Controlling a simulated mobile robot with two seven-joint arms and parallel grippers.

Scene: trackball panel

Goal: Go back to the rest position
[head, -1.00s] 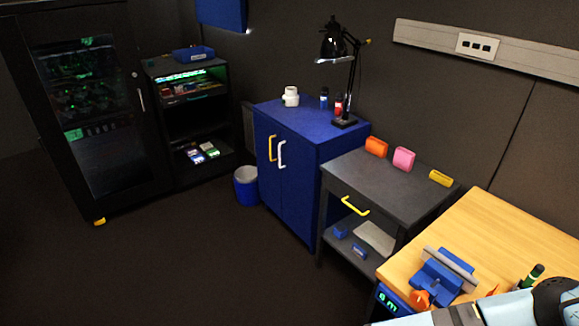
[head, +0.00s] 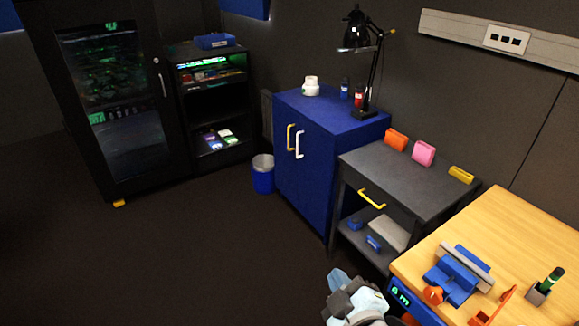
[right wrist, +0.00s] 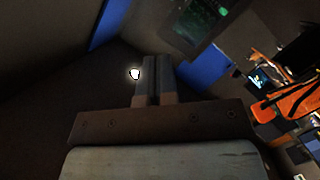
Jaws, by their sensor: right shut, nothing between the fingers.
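My right gripper shows in the right wrist view (right wrist: 154,82) with its two dark fingers together and nothing between them. In the head view my light blue and grey right wrist and gripper (head: 350,298) are at the bottom edge, left of the wooden table (head: 520,235) and over the dark floor. The fingertips are hard to make out there. My left gripper is not in view.
A grey side table (head: 405,180), blue cabinet (head: 318,150), bin (head: 262,175) and black glass-door cabinet (head: 120,110) stand beyond. The floor at left is clear.

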